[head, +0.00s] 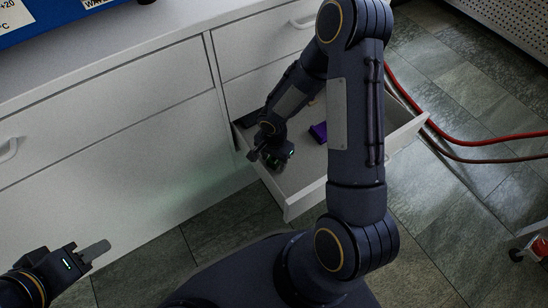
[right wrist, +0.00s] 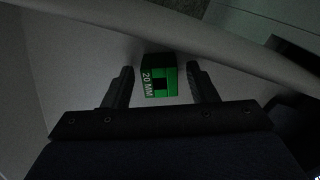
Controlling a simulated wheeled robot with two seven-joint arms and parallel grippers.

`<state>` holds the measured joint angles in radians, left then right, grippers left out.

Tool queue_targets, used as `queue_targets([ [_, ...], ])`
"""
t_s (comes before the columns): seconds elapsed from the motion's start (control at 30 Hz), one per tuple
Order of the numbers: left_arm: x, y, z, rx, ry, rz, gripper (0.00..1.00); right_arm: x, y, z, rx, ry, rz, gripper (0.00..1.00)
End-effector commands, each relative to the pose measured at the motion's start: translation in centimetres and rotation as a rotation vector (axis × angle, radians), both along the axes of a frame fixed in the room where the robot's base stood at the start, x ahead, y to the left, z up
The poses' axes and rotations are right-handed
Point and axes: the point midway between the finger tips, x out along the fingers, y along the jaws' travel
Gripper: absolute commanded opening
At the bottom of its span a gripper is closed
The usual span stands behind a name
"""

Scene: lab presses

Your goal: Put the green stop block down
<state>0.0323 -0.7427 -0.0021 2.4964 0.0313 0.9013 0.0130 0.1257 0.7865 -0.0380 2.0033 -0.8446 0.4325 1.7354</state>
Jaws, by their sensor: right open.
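The green stop block (right wrist: 160,78), marked 20 MM, shows in the right wrist view against the pale drawer floor, close to the drawer wall. My right gripper (right wrist: 160,86) is open, with one finger on each side of the block and a visible gap to each. In the head view my right gripper (head: 264,156) reaches down into the open drawer (head: 292,206), near its left front corner, and mostly hides the block there. My left gripper (head: 94,252) is low at the left, away from the drawer, with no object visible in it; its finger opening is unclear.
A purple block (head: 319,132) lies in the drawer right of my right gripper. White cabinet fronts (head: 110,120) stand behind and left. Red hoses (head: 470,142) run over the tiled floor at the right. A blue device (head: 50,18) sits on the counter.

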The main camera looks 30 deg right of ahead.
Motion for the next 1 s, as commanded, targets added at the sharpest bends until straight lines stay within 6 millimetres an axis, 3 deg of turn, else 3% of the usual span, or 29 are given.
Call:
queue_targets([
  [0.4,0.0,0.0,3.8,0.0,0.0,0.0,0.36,0.1,0.0,8.7,0.0,-0.004,-0.002,0.52],
  [0.77,0.0,0.0,5.0,0.0,0.0,0.0,0.36,-0.1,-0.2,12.9,0.003,-0.01,0.012,0.52],
  [0.87,0.0,0.0,4.9,0.0,0.0,0.0,0.36,-0.6,-0.6,15.6,0.013,-0.044,0.058,0.52],
  [1.0,0.0,0.0,4.9,0.0,0.0,0.0,0.36,-3.0,-1.3,21.5,0.042,-0.129,0.199,0.52],
])
